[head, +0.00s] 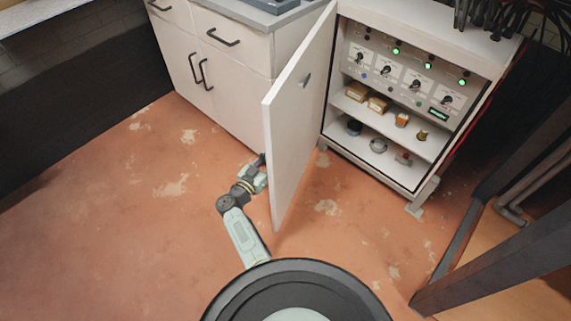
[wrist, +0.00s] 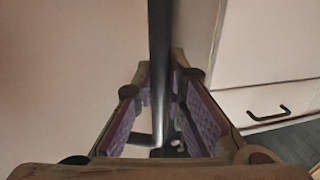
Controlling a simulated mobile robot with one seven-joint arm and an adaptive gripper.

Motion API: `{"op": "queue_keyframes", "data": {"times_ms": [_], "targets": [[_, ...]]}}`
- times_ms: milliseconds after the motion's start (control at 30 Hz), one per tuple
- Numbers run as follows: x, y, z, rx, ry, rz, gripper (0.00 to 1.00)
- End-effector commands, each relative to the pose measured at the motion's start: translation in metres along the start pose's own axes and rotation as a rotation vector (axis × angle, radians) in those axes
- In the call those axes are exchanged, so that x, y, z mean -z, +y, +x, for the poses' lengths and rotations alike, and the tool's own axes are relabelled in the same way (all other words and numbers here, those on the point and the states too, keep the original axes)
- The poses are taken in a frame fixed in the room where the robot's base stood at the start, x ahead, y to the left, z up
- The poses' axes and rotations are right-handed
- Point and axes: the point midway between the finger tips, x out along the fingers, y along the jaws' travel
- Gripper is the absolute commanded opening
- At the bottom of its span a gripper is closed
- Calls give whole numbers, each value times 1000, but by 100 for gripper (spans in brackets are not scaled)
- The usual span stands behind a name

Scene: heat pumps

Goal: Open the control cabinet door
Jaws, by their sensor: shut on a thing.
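The control cabinet (head: 380,155) stands at the upper right. Its white door (head: 292,140) is swung wide open to the left, with its inner side facing the head camera. A small dark latch (head: 305,80) sits on that inner side. My gripper (head: 260,160) is at the outer side of the door, its tip partly hidden behind the door edge. In the wrist view, the dark bar handle (wrist: 160,60) runs between the purple-padded fingers of my gripper (wrist: 170,108), which is shut on it. The handle is hidden in the head view.
Inside the cabinet are knobs with green lights (head: 396,51) and shelves with small boxes and parts (head: 367,100). A drawer unit (head: 222,75) with dark handles stands left of the door. Dark beams (head: 500,235) rise at the right. The floor at left is clear.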

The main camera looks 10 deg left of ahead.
Motion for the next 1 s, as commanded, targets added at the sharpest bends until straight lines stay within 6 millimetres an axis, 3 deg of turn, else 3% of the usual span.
{"op": "queue_keyframes", "data": {"times_ms": [200,500,733,1000], "targets": [[-6,-43,6,-97,10,0,0],[-6,-88,10,-204,8,-4,0],[-3,-109,10,-250,0,-3,0],[0,-120,6,-267,-9,-2,0]]}}
